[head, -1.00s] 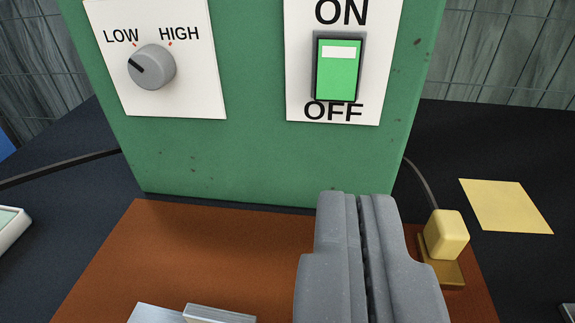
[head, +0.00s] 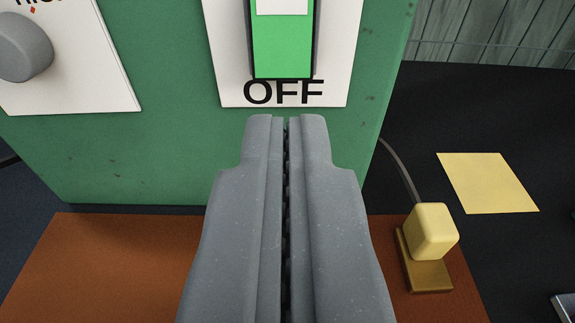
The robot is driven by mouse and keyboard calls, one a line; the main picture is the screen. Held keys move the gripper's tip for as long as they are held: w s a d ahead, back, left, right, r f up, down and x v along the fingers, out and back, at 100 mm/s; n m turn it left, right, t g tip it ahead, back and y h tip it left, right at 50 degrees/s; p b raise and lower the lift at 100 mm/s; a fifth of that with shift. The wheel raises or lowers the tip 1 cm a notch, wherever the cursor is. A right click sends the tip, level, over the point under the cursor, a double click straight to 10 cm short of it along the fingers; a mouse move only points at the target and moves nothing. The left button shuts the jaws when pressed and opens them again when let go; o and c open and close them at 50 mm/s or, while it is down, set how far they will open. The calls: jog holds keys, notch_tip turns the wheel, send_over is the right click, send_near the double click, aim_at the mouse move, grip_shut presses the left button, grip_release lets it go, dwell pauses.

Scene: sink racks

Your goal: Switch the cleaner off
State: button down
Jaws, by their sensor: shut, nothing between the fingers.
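The cleaner is a green box (head: 150,150) standing upright ahead of me. Its green rocker switch (head: 282,45) sits in a dark frame on a white plate (head: 232,60), with OFF printed below it. The top of the switch and the upper label are cut off by the picture's top edge. My gripper (head: 286,118) is shut and empty. Its tips appear just below the OFF lettering in the picture; I cannot tell how far they are from the box.
A grey knob (head: 22,47) is on another white plate at the left. A brown board (head: 100,265) lies below the box. A yellow block (head: 432,231) on a brass-coloured base and a yellow sheet (head: 487,183) are at the right. A cable (head: 400,165) runs behind the block.

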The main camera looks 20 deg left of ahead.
jog(key=shift+b+x, duration=0.3)
jog(key=shift+x, duration=3.2)
jog(key=shift+f, duration=0.1)
jog(key=shift+w+t+b, duration=0.1)
jog(key=shift+t+b, duration=0.2)
jog(key=shift+t, duration=0.1)
send_near(285, 53)
jog(key=s+d+f, duration=0.2)
jog(key=s+f, duration=0.1)
jog(key=s, duration=0.3)
jog(key=shift+s, duration=0.25)
jog(key=shift+f, duration=0.1)
